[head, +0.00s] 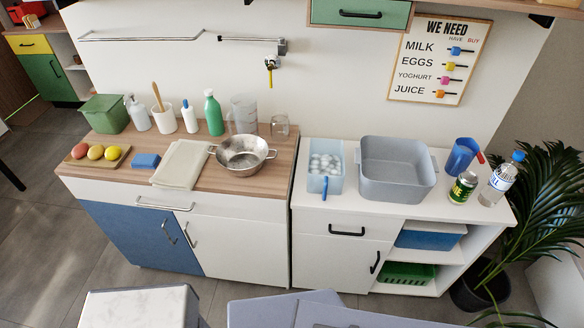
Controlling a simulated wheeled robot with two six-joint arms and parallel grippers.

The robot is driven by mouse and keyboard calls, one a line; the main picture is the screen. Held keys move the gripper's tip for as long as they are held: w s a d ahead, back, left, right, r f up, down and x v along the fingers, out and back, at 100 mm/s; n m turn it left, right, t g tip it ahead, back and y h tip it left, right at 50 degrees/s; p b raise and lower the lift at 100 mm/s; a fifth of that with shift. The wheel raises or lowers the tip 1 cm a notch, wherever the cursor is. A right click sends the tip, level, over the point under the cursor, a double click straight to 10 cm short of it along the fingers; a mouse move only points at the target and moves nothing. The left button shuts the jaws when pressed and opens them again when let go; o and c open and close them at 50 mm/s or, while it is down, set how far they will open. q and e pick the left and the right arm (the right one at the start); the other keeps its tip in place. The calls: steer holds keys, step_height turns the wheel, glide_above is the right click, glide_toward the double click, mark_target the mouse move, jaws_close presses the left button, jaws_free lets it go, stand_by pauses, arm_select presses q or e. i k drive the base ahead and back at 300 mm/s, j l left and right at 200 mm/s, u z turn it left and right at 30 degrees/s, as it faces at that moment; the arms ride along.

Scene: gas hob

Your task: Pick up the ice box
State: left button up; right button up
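The ice box (336,184) is a light blue, open box on the white counter. It is filled with whitish round ice pieces (325,164), and a blue handle (324,188) shows at its front. It stands upright at the counter's left part, just left of a large grey basin. Neither of my grippers is in the head view, and nothing is seen touching the box.
The grey basin (397,188) stands close to the box's right. The wooden counter at left holds a steel colander (242,164). White counter in front of the box is clear.

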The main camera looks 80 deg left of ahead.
mark_target(326, 165)
steer(key=j+u, duration=0.1)
steer(key=u, duration=2.4)
